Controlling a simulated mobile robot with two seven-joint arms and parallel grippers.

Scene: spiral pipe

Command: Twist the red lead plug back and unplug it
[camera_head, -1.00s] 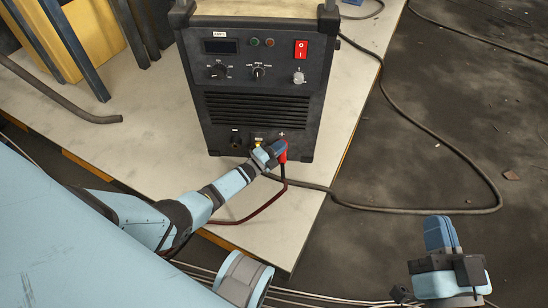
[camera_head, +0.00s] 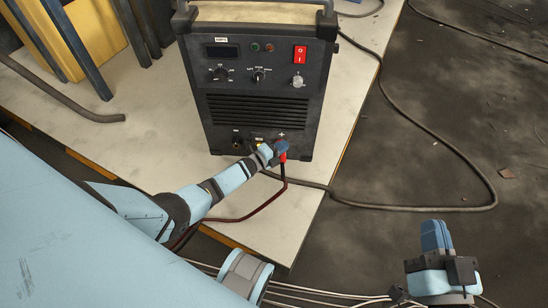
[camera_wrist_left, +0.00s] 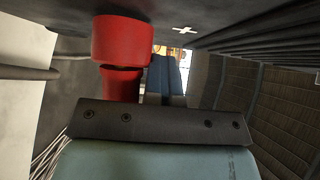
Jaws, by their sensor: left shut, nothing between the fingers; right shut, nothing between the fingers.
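The red lead plug (camera_head: 283,157) is at the lower right of the welding machine's front panel (camera_head: 220,125), under the plus mark. In the left wrist view the red plug (camera_wrist_left: 122,42) stands large at upper left, in two stepped red parts; I cannot tell how deep it sits in its socket. My left gripper (camera_head: 280,147) is at the plug and partly covers it in the head view. Its blue fingers (camera_wrist_left: 167,78) are shut and empty beside the plug; contact is unclear. My right gripper (camera_head: 435,236) is shut and empty, far from the machine.
The machine stands on a pale bench (camera_head: 140,165). A dark red lead (camera_head: 255,212) hangs from the plug and curves left across the bench. A black cable (camera_head: 470,165) loops over the floor at right. Grey and yellow bars (camera_head: 60,40) stand at upper left.

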